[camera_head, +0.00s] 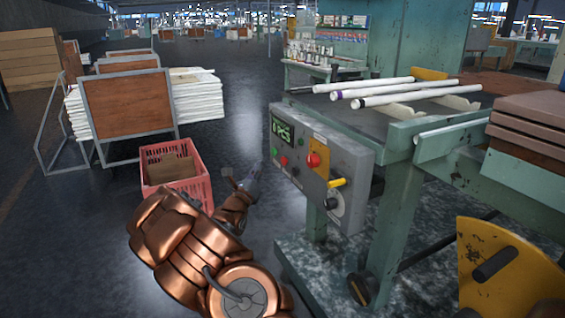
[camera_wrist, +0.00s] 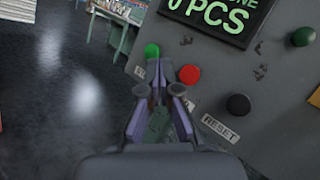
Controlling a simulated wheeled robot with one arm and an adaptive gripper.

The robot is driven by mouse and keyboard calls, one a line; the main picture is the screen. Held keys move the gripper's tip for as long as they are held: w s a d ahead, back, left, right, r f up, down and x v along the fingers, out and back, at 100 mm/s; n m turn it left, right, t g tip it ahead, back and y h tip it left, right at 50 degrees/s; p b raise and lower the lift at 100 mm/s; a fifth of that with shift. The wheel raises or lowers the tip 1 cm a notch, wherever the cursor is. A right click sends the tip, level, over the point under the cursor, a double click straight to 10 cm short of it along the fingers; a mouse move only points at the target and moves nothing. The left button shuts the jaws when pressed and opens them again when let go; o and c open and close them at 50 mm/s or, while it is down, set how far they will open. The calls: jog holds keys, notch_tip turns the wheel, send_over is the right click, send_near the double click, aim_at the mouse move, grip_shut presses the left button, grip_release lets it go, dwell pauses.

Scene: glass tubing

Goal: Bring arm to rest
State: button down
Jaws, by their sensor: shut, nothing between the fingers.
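My gripper (camera_head: 254,176) is at the end of my copper-coloured arm, just left of the grey control panel (camera_head: 322,160) in the head view. In the wrist view my gripper (camera_wrist: 162,85) is shut and empty, with its fingertips over the panel's left edge. A green button (camera_wrist: 152,50) and a red button (camera_wrist: 189,74) show close to the fingertips. The panel's display (camera_wrist: 218,14) reads "0 PCS" in part. I cannot tell whether the fingertips touch the panel.
A red crate (camera_head: 183,189) with cardboard stands on the floor behind my arm. White tubes (camera_head: 405,93) lie on the green machine at right. A framed rack (camera_head: 136,110) with white stacks is at left. Open dark floor (camera_head: 235,90) lies between.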

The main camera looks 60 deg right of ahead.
dwell(0.4)
jog(key=s+a+r+m+g+y+p, duration=0.3)
jog(key=s+a+r+m+g+p, duration=0.35)
jog(key=s+r+m, duration=0.4)
jog(key=s+a+r+m+g+y+p, duration=0.3)
jog(key=s+a+r+m+g+p, duration=0.3)
jog(key=s+a+r+m+p, duration=0.45)
jog(key=s+a+r+m+t+y+p, duration=0.1)
jog(key=a+y+p, duration=0.4)
jog(key=a, duration=0.7)
jog(key=s+a+r+m+t+y+p, duration=0.2)
jog(key=a+y+p, duration=0.3)
jog(key=a, duration=0.8)
jog(key=s+a+r+m+t+y+p, duration=0.1)
jog(key=s+a+r+t+y+p, duration=0.1)
jog(key=a, duration=1)
jog(key=r+t+y+p, duration=0.1)
jog(key=t+y+p, duration=0.1)
jog(key=y+p, duration=0.1)
jog(key=shift+s+a, duration=0.35)
jog(key=shift+a, duration=0.05)
jog(key=shift+r, duration=0.15)
